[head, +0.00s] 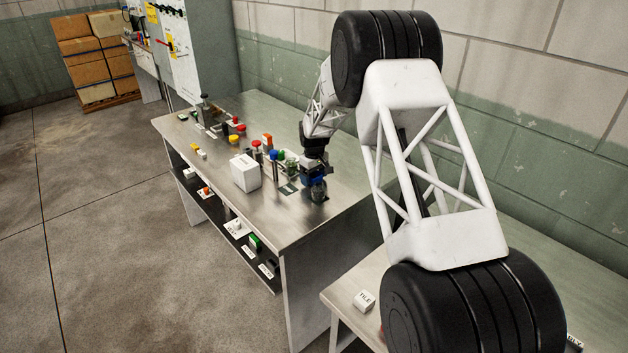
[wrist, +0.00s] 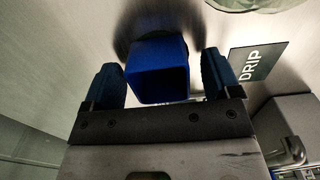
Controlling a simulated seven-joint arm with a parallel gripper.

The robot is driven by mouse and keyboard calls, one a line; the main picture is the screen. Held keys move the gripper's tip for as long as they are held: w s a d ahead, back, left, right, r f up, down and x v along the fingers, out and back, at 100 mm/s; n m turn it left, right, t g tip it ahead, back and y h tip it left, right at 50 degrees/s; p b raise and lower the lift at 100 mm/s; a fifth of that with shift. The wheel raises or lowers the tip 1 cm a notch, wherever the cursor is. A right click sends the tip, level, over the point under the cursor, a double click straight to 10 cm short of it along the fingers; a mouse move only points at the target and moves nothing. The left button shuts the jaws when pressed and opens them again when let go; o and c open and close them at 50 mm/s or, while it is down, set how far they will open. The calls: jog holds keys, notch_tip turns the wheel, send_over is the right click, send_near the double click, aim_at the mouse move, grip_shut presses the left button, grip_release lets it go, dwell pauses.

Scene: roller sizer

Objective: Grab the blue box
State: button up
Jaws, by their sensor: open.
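The blue box (wrist: 158,72) shows in the wrist view as an open-looking, square-ended blue shape. It lies between the two blue fingers of my gripper (wrist: 162,82), with a narrow gap on each side. The fingers are open. In the head view my gripper (head: 316,184) is low over the near end of the metal workbench. I cannot make out the box in the head view, as the gripper covers that area.
The workbench (head: 300,222) carries a white box (head: 245,172) and several small coloured items left of my gripper. A dark "DRIP" label (wrist: 258,62) lies right of the blue box. A second table (head: 345,295) holds a "TILE" block (head: 364,300).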

jog(key=shift+c, duration=0.2)
dwell(0.4)
jog(key=c, duration=1)
